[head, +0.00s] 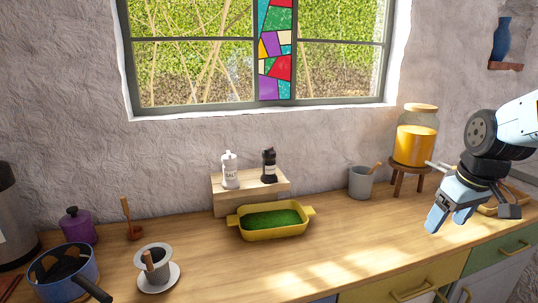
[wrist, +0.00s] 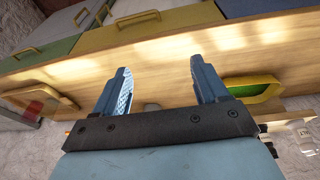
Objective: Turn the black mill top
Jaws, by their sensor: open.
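The black mill (head: 269,166) stands upright on a small wooden riser (head: 251,196) against the wall in the head view, right of a white salt mill (head: 230,170). Its top is dark, and its finer detail is too small to tell. My gripper (head: 450,222) is at the right side of the head view, pointing down over the counter, well apart from the mill. In the wrist view my gripper (wrist: 158,88) is open, with nothing between its two blue fingers.
A yellow dish (head: 283,233) with green contents sits before the riser. A grey cup (head: 360,182) and an orange-filled jar (head: 415,135) on a stool (head: 395,180) stand between the mill and my gripper. A blue pot (head: 60,271) is at left. The counter's front right is clear.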

